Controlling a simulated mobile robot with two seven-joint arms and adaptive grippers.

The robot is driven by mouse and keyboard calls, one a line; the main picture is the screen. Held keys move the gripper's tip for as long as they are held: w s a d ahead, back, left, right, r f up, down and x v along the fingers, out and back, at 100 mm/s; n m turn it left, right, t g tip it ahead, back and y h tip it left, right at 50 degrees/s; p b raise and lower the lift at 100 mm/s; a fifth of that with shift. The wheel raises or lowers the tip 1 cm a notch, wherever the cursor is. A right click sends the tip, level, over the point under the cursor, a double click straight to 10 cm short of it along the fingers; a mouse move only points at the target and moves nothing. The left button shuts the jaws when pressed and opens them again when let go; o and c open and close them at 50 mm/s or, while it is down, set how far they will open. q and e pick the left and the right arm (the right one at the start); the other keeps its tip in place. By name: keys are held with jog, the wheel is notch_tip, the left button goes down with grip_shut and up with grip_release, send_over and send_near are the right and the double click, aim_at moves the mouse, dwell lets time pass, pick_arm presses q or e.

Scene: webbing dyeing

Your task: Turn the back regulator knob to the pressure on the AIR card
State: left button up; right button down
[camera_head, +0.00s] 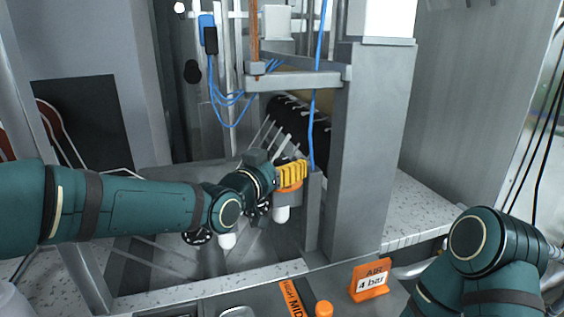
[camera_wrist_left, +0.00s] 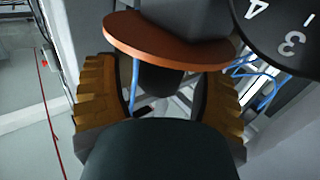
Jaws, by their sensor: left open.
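The AIR card (camera_head: 370,280) is an orange stand at the lower right of the head view, and its white label reads 4 bar. My left gripper (camera_head: 290,175) has yellow fingers and is at the back regulator, whose orange part (camera_head: 288,187) and white bowl (camera_head: 281,214) show just below it. In the left wrist view, the open fingers (camera_wrist_left: 163,80) stand on either side of a dark round part beneath an orange disc (camera_wrist_left: 165,40); contact cannot be told. A black dial (camera_wrist_left: 285,35) shows 3 and 4. The regulator's knob is mostly hidden in the head view.
Another white bowl (camera_head: 227,241) hangs below my left wrist. A grey post (camera_head: 365,150) stands right of the gripper. A blue hose (camera_head: 315,110) runs down beside it. An orange knob (camera_head: 324,309) is at the bottom edge. My right arm is at lower right, its gripper unseen.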

pick_arm(q)
jog(key=shift+w, duration=0.1)
jog(key=c, duration=1.2)
jog(key=shift+d+n+t+y+b, duration=0.1)
jog(key=shift+n+t+y+b, duration=0.35)
jog(key=shift+b, duration=0.25)
